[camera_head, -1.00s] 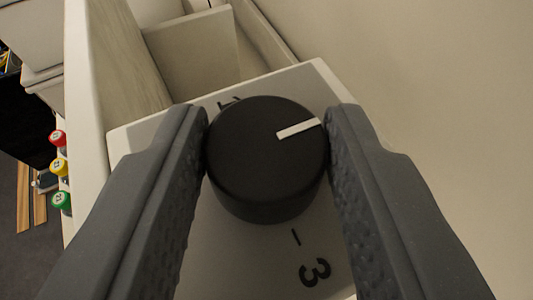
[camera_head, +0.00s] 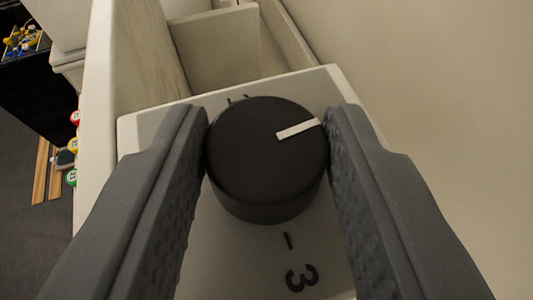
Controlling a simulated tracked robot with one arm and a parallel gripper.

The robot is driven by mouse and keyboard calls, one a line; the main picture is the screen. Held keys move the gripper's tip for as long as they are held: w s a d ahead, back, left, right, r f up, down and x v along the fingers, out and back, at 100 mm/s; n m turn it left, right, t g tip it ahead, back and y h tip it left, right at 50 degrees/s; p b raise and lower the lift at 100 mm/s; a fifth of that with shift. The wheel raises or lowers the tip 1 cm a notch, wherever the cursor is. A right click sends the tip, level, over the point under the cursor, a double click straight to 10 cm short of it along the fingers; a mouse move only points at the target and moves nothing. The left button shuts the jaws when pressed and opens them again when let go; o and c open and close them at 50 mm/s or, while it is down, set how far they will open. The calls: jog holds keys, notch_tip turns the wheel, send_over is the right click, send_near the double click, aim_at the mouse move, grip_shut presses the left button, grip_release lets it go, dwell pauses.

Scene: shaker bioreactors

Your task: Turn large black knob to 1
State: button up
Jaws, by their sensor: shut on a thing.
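The large black knob (camera_head: 262,165) is round, with a white pointer line (camera_head: 298,129) on its top. The line runs toward the upper right, ending near the right finger. My gripper (camera_head: 266,145) is shut on the knob, one finger on its left side and one on its right. The knob sits on a pale panel (camera_head: 240,255). Below it on the panel are a short dark tick (camera_head: 287,240) and a black "3" (camera_head: 301,279), seen turned. Another dark mark (camera_head: 238,99) shows above the knob, mostly hidden by it. I see no readable "1".
Behind the panel is a pale open box-like frame (camera_head: 215,50). A plain beige surface (camera_head: 430,100) fills the right side. At left, several coloured round buttons (camera_head: 72,148) lie along an edge, partly behind my finger, above a dark floor (camera_head: 30,235) with wooden strips (camera_head: 40,170).

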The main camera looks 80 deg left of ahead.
jog(key=shift+r, duration=0.15)
jog(key=o, duration=1)
jog(key=shift+w, duration=0.1)
